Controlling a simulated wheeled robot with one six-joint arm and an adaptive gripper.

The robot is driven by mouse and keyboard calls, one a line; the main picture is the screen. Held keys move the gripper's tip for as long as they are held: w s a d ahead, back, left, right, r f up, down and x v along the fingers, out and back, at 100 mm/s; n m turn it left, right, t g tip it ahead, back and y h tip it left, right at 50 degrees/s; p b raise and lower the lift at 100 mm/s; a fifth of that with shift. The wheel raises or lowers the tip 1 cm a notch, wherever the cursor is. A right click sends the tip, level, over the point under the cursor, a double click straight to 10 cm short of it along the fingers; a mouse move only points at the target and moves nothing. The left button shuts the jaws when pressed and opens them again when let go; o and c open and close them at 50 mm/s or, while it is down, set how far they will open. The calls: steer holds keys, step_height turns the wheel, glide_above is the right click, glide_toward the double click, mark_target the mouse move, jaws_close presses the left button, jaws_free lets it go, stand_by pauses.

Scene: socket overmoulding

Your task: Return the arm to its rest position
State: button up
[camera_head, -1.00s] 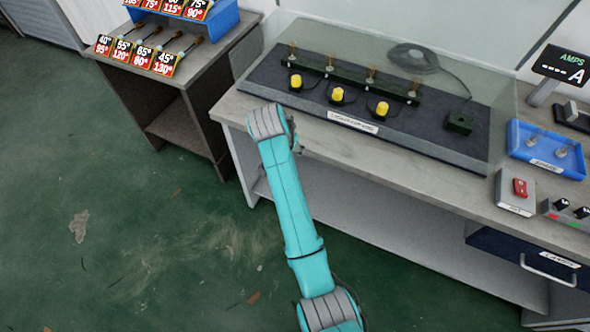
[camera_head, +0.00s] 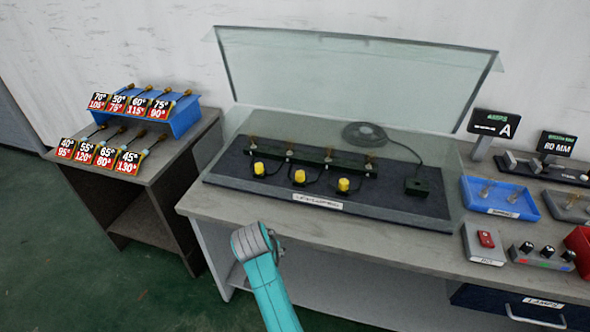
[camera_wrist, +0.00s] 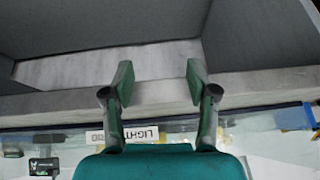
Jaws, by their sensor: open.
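My teal arm (camera_head: 268,285) reaches up from the bottom of the head view, its grey upper joint in front of the main bench's front edge. My gripper (camera_wrist: 158,82) shows in the wrist view with its two fingers apart and nothing between them. The gripper itself cannot be made out in the head view.
The main bench (camera_head: 225,212) bears a dark board (camera_head: 385,205) with yellow caps under a raised clear cover (camera_head: 350,75). A blue tray (camera_head: 500,212) and a red-switch box (camera_head: 484,243) stand right. A side table (camera_head: 160,165) holds angle-marked tools. Green floor (camera_head: 50,260) is open at left.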

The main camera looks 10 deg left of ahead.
steer(key=s+d+f+n+t+y, duration=0.1)
steer(key=s+d+f, duration=0.6)
steer(key=d, duration=0.3)
steer(key=s+d+f+t, duration=0.1)
steer(key=s+d+f, duration=0.6)
steer(key=d, duration=0.3)
steer(key=s+d+t, duration=0.2)
steer(key=s+d, duration=0.3)
steer(key=s, duration=0.2)
steer(key=s+d+r+t, duration=0.2)
steer(key=s+d+r, duration=0.3)
steer(key=s+r, duration=0.6)
steer(key=s+d+r+t+h, duration=0.1)
steer(key=s+d+r, duration=0.4)
steer(key=s+r, duration=0.7)
steer(key=shift+s+d+r+t, duration=0.15)
steer(key=shift+s+r+t, duration=0.1)
steer(key=shift+s+t, duration=0.75)
